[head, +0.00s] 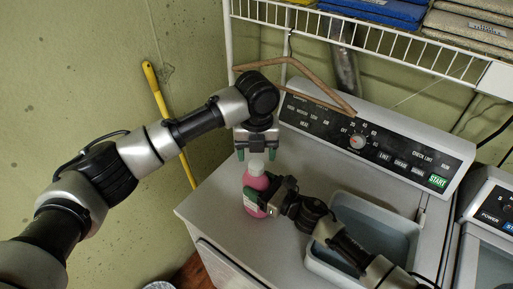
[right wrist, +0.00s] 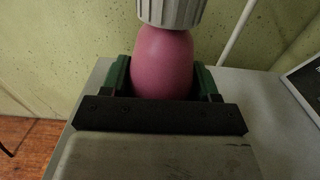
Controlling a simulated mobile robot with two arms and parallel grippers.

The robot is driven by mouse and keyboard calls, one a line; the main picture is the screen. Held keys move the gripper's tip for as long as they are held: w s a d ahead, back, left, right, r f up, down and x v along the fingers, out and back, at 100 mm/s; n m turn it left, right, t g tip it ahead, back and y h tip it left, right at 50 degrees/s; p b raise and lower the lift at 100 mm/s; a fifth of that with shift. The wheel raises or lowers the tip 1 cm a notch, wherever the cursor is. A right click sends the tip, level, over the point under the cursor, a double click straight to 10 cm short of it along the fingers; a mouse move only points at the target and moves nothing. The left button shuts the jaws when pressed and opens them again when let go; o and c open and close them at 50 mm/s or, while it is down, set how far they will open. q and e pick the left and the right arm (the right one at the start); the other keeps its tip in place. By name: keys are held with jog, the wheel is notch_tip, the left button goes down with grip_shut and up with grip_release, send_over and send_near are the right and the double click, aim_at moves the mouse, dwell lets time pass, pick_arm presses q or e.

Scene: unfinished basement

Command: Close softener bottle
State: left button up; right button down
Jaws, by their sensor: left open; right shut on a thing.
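The pink softener bottle (head: 256,187) stands upright on the left part of the dryer top. Its white ribbed cap (head: 256,162) sits at the bottle's top; in the right wrist view the cap (right wrist: 171,12) covers the neck, and I cannot tell how tight it is. My right gripper (head: 262,196) is shut on the pink bottle body (right wrist: 162,62), with green-padded fingers on both sides. My left gripper (head: 256,149) points down, open, directly above the cap. Its fingertips are close to the cap's top; whether they touch it is unclear.
A grey-blue bin (head: 375,222) stands on the dryer top (head: 228,222) to the right, under my right arm. The dryer's control panel (head: 370,140) rises behind. A wire shelf (head: 380,40) hangs above, with a brown hanger (head: 300,72) near my left arm. A yellow handle (head: 155,88) leans on the wall.

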aim_at(256, 163)
pick_arm(q)
jog(key=n, duration=0.5)
jog(key=r+n, duration=0.1)
jog(key=n, duration=0.8)
jog(key=shift+r, duration=0.4)
jog(key=n, duration=0.6)
jog(key=shift+r+n, duration=0.3)
jog(key=shift+r, duration=0.1)
jog(key=n, duration=0.4)
jog(key=shift+r, duration=0.2)
jog(key=n, duration=0.4)
jog(key=shift+r, duration=0.25)
jog(key=shift+f, duration=0.1)
jog(key=shift+f, duration=3.9)
jog(key=shift+c, duration=0.4)
